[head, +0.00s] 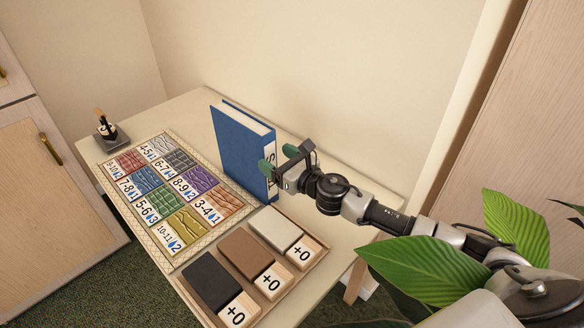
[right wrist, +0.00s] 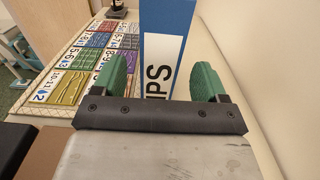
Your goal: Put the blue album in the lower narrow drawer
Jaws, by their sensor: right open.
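The blue album (head: 240,150) stands upright on the table, near the wall, with its white spine label towards my right gripper. My right gripper (head: 279,161) is open at the spine end of the album. In the right wrist view the album (right wrist: 167,18) shows between and just beyond the two green fingers of the gripper (right wrist: 158,78), one on each side, with gaps visible. I cannot tell how far the fingers overlap the album. My left gripper is not in view. No drawer can be surely identified as the lower narrow one.
A patterned board (head: 151,237) with several colored tiles lies left of the album. A tray (head: 318,256) with black, brown and white blocks is in front. A small dark holder (head: 107,136) stands at the far corner. A wooden cabinet (head: 30,165) is at left; plant leaves (head: 425,268) are at right.

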